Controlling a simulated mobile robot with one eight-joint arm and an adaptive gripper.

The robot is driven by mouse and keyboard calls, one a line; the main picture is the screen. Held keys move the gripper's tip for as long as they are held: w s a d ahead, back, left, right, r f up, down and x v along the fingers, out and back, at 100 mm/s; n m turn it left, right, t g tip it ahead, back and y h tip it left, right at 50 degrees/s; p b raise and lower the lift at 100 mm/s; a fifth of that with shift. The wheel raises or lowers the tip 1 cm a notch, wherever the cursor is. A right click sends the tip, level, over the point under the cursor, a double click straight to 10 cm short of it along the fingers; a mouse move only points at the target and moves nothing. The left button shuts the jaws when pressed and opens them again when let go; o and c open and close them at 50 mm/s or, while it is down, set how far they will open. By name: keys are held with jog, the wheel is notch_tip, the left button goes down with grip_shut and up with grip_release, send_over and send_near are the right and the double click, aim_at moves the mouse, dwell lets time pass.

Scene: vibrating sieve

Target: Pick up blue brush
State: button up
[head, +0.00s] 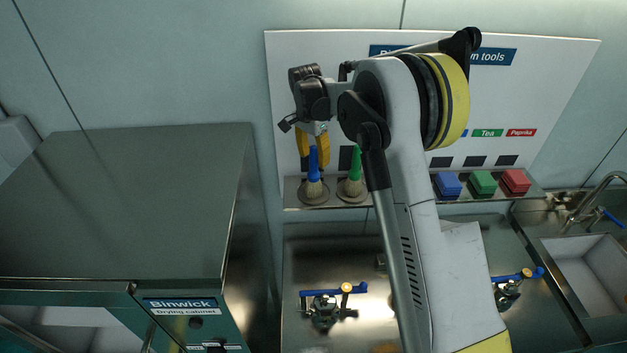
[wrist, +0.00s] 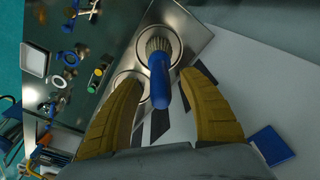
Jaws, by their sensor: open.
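The blue brush (head: 314,177) stands upright, bristles down, at the left end of a steel shelf on the wall board. In the wrist view the blue brush (wrist: 159,78) lies between the two yellow fingers, with its handle towards the camera. My gripper (head: 314,150) is at the brush handle. The wrist view shows my gripper (wrist: 160,85) open, with a gap between each finger and the brush. Nothing is held.
A green-handled brush (head: 354,175) stands just right of the blue one. Blue (head: 447,184), green (head: 483,182) and red (head: 515,181) blocks sit further right on the shelf (head: 412,198). The drying cabinet (head: 130,200) stands at the left. A sink (head: 585,270) is at the far right.

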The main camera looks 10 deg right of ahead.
aim_at(314, 171)
jog(key=shift+w+d+f, duration=0.1)
jog(key=shift+f, duration=0.65)
jog(key=shift+w+d+f, duration=0.1)
jog(key=shift+f, duration=0.65)
grip_shut()
jog(key=shift+r, duration=0.1)
